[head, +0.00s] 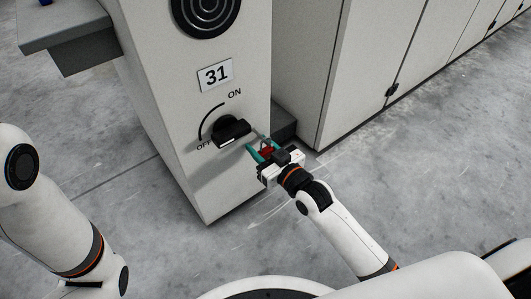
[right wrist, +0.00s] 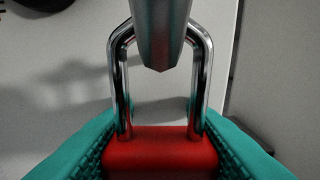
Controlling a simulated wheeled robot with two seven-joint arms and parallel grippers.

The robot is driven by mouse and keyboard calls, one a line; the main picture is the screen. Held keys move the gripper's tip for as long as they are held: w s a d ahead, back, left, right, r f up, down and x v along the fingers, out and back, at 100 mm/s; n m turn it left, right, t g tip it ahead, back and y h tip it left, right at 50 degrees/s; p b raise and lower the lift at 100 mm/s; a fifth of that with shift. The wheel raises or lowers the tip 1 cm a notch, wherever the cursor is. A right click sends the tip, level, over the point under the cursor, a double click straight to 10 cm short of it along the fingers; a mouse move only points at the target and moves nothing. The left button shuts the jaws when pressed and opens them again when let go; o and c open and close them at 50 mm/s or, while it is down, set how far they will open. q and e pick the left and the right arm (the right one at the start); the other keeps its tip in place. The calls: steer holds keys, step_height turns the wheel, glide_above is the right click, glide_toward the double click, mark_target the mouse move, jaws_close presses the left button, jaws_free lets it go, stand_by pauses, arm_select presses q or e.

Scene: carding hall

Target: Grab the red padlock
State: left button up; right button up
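The red padlock (head: 266,152) is at the right edge of the white cabinet's front, beside the rotary switch. In the right wrist view its red body (right wrist: 160,152) is in the lower middle, with the chrome shackle upward. A grey metal rod (right wrist: 160,30) hides the shackle's top; I cannot tell for sure whether it passes through. My right gripper (head: 259,147) has its teal fingers on both sides of the padlock body, against its sides, and looks shut on it. My left gripper is out of view; only my left arm shows.
A row of tall white cabinets (head: 375,55) stands behind. The grey floor (head: 150,215) is clear.

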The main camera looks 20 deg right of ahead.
steer(key=shift+c, duration=0.7)
steer(key=shift+r, duration=0.1)
